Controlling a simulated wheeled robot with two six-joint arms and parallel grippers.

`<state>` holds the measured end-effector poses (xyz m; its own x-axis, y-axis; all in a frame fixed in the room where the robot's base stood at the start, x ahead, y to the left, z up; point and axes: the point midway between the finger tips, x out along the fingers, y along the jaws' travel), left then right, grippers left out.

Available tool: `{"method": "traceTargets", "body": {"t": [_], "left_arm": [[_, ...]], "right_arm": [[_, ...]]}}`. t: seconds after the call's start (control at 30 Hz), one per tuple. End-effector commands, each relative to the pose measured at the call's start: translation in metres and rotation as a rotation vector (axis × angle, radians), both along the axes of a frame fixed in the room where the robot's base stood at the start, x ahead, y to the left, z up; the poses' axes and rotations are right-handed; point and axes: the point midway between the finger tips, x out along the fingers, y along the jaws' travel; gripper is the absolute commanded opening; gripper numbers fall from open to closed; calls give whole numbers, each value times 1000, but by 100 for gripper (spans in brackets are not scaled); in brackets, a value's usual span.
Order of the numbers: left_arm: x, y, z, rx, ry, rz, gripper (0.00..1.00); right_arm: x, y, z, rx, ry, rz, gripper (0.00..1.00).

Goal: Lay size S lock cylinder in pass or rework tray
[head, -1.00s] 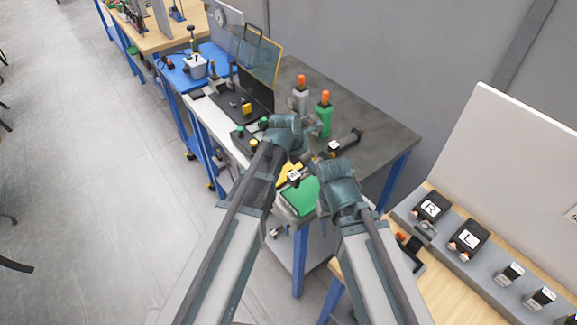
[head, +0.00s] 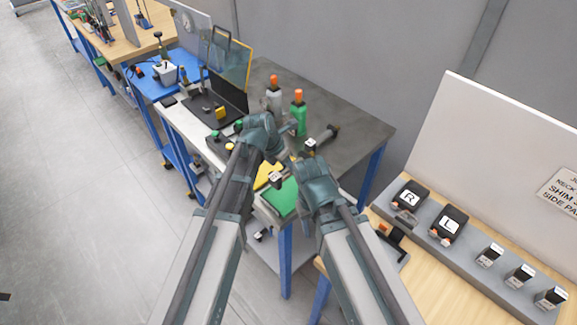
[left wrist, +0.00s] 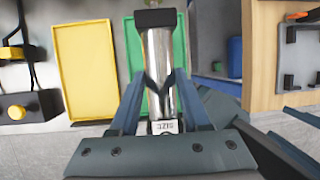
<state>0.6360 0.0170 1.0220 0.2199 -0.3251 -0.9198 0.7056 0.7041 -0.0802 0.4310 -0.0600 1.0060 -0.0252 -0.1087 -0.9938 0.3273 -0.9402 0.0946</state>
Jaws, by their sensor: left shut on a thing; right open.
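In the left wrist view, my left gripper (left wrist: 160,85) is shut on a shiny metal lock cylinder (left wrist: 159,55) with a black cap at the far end. Its white label, reading "SIZE", faces me near the palm; the size letter is not readable. The cylinder overlaps the green tray (left wrist: 180,45); the yellow tray (left wrist: 84,65) is to the left. Both look empty where visible. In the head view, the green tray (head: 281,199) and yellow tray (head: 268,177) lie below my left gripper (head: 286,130). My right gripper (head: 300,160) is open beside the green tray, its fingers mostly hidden.
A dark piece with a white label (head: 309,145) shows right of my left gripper. A grey bottle (head: 273,96) and a green bottle (head: 298,112) with orange tops stand behind. A black button box (left wrist: 28,112) is left of the yellow tray.

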Motion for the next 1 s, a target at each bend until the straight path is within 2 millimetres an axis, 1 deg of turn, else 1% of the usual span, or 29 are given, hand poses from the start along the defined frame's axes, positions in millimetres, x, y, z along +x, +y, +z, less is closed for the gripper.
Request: {"method": "traceTargets", "body": {"t": [0.03, 1.0], "left_arm": [[0, -1, -5, -1, -1, 0, 0], [0, -1, -65, -1, -1, 0, 0]], "right_arm": [[0, 0, -5, 0, 0, 0, 46], [0, 0, -66, 0, 0, -1, 46]]}}
